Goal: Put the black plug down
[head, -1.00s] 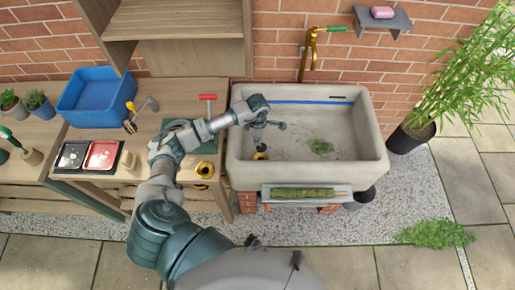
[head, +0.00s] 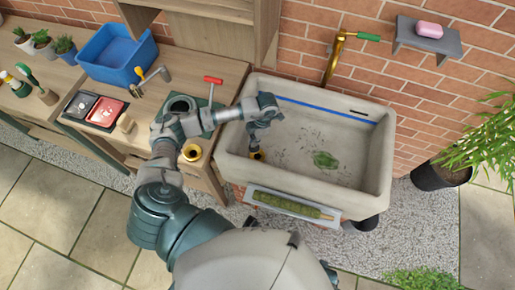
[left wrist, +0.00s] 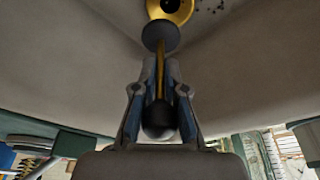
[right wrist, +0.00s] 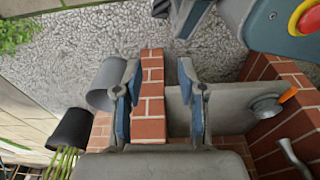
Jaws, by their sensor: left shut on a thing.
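The black plug (left wrist: 160,36) shows in the left wrist view as a dark disc on a thin brass stem with a dark ball at its near end. My left gripper (left wrist: 160,98) is shut on the stem. In the head view the left gripper (head: 256,146) points down into the stone sink (head: 229,160), at its left end. The brass drain (left wrist: 181,11) lies just beyond the disc, which overlaps its near rim in the picture. I cannot tell whether they touch. My right gripper (right wrist: 158,105) is open and empty, outside the sink.
Green scraps (head: 325,160) and dark specks lie on the sink floor. A tray with a green roll (head: 290,206) sits at the sink's front. A brick pier (right wrist: 150,90) is before my right gripper.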

